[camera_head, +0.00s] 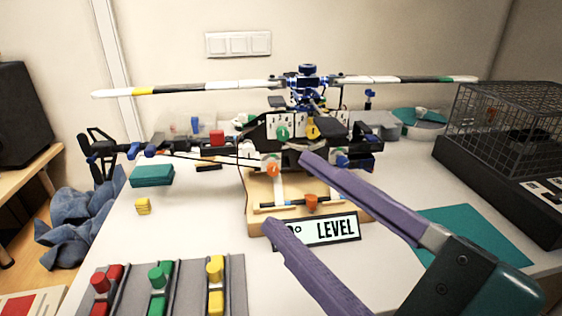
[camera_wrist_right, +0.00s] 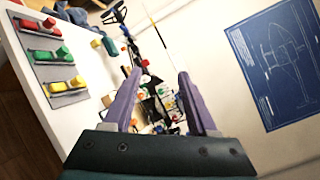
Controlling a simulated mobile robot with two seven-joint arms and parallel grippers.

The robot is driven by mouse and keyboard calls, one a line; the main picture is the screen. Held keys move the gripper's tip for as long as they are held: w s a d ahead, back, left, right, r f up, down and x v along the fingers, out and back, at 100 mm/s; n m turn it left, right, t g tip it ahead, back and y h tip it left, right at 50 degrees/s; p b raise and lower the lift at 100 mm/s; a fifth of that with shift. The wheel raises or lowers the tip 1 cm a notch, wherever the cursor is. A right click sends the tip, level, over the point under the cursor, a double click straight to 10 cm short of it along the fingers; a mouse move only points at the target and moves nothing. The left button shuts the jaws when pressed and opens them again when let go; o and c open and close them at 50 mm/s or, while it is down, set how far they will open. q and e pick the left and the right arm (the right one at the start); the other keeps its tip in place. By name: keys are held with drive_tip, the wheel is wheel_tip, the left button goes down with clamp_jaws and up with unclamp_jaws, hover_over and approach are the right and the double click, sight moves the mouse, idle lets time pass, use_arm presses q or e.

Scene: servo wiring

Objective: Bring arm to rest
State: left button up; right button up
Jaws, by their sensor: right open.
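My right gripper (camera_head: 285,190) comes in from the lower right of the head view. Its two long purple fingers are spread apart with nothing between them. The fingers are in front of a model helicopter (camera_head: 308,95) on a wooden stand (camera_head: 255,190) and partly cover the stand and its "LEVEL" sign (camera_head: 335,230). I cannot tell whether the fingers touch anything. In the right wrist view the open fingers (camera_wrist_right: 158,80) point toward the helicopter area. My left gripper is not in view.
A grey tray (camera_head: 235,270) with red, green and yellow connectors stands at the front left. A black wire cage (camera_head: 505,125) is at the right. A teal mat (camera_head: 465,235) lies at the right, a teal box (camera_head: 152,176) at the left. Table around the small yellow block (camera_head: 143,206) is clear.

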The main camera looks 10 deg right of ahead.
drive_tip(key=s+a+r+n+g+p, duration=0.15)
drive_tip(key=s+n+g+p, duration=0.55)
drive_tip(key=n, duration=0.7)
drive_tip(key=s+d+r+n+g+h+p, duration=0.1)
drive_tip(key=s+d+n+g+h+p, duration=0.3)
drive_tip(key=d, duration=0.4)
drive_tip(key=s+d+r+n+g+h+p, duration=0.1)
drive_tip(key=s+d+n+h+p, duration=0.3)
drive_tip(key=d, duration=0.3)
wheel_tip(320, 180, up, 34)
drive_tip(key=w+p, duration=0.1)
drive_tip(key=p, duration=3.5)
drive_tip(key=shift+w+r+m, duration=0.25)
drive_tip(key=shift+m, duration=0.05)
drive_tip(key=shift+a, duration=0.1)
